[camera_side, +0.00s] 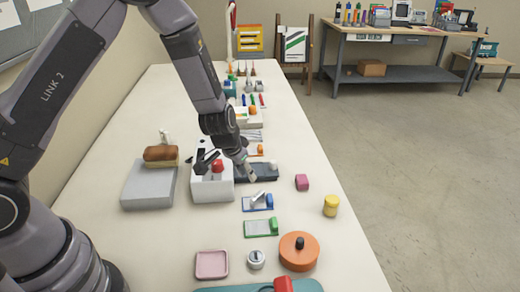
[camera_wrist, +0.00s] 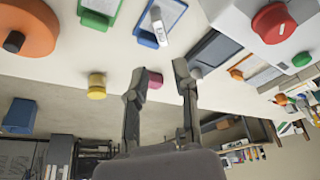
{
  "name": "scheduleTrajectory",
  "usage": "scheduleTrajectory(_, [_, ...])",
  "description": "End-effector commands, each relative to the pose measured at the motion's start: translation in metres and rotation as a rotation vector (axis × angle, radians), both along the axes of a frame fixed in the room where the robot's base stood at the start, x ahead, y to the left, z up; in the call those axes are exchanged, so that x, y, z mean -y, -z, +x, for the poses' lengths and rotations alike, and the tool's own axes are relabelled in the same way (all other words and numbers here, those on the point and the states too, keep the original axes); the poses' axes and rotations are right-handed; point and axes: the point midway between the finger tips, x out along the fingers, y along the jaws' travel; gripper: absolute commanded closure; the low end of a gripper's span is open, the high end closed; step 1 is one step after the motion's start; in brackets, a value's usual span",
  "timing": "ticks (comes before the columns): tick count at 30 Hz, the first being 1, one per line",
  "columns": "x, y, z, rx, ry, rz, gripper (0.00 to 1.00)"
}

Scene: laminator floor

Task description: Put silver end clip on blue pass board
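My gripper (camera_side: 229,167) is above the white machine and dark slab, apart from the board. In the wrist view my gripper (camera_wrist: 160,72) has its fingers spread, with nothing between them.
The white machine (camera_side: 208,190) with a red knob (camera_side: 218,166) stands under my gripper, beside a dark slab (camera_side: 256,173). Near the board are a green board (camera_side: 257,229), pink block (camera_side: 302,182), yellow cylinder (camera_side: 331,206) and orange disc (camera_side: 299,260). The bench's right edge is close.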

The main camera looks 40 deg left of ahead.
Motion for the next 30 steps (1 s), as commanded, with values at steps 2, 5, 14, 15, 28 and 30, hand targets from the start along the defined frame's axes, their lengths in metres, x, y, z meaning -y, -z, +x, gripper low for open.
scheduleTrajectory(2, [0.001,-0.019,0.0,0.014,0.004,-0.02,0.73])
scheduleTrajectory(5, [0.002,-0.062,-0.006,0.037,0.022,-0.069,0.73])
scheduleTrajectory(14, [-0.017,-0.219,-0.095,0.088,0.097,-0.167,0.73])
scheduleTrajectory(15, [-0.022,-0.234,-0.113,0.091,0.1,-0.162,0.73])
scheduleTrajectory(28, [-0.078,-0.286,-0.275,0.102,0.013,-0.014,0.73])
scheduleTrajectory(30, [-0.081,-0.285,-0.284,0.101,0.003,-0.002,0.73])
